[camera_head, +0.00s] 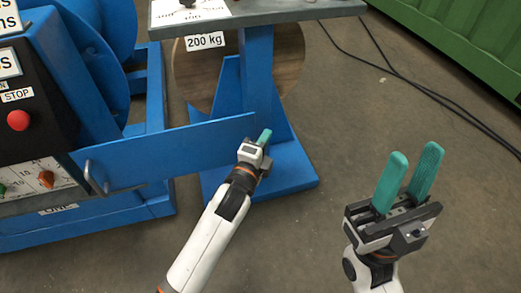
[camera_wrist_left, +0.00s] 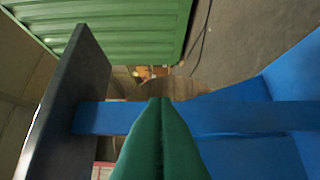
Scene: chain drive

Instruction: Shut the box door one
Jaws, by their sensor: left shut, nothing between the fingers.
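The box door (camera_head: 165,152) is a flat blue panel standing open, reaching right from the box marked ONE (camera_head: 57,209). A metal handle (camera_head: 96,178) shows near its left end. My left gripper (camera_head: 265,137) is shut and empty beside the door's right end; I cannot tell whether it touches the panel. In the left wrist view its green fingers (camera_wrist_left: 160,140) are together, and I cannot make out the door there. My right gripper (camera_head: 411,165) is open and empty, over bare floor at the right, away from the door.
A blue stand (camera_head: 257,75) with a grey top (camera_head: 285,12) rises just behind the left gripper. A green container (camera_head: 450,40) and black cables (camera_head: 420,82) lie at the back right.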

